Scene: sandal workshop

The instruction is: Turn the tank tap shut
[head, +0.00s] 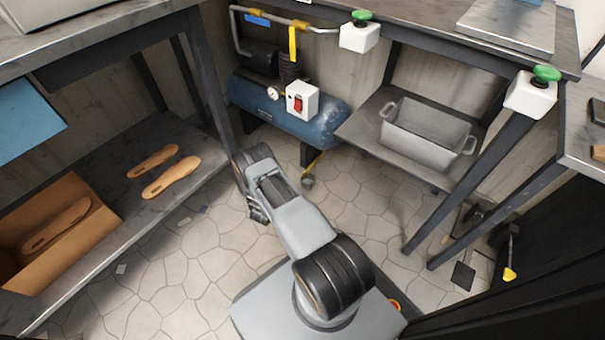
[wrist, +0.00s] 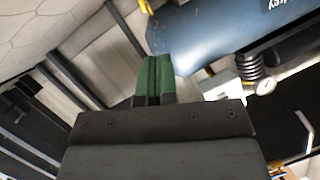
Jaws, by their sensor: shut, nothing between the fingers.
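The blue tank (head: 325,125) lies on its side under the bench; it also fills the upper part of the wrist view (wrist: 215,30). A small yellow piece (head: 313,162) at the tank's right underside looks like the tap's lever, above a small cup (head: 307,182). In the wrist view a yellow bit (wrist: 146,6) shows by the tank's edge, perhaps the same tap; its turn angle is too small to tell. My gripper (wrist: 154,60) has its green fingers together and empty, with the tank behind them. In the head view my arm hides the fingers.
A white box with a red switch (head: 302,101) and a gauge (head: 272,93) sit on the tank. A yellow pipe lever (head: 292,43) hangs above. A grey tub (head: 428,130) stands on the right shelf. Bench legs (head: 208,80) stand close on the left.

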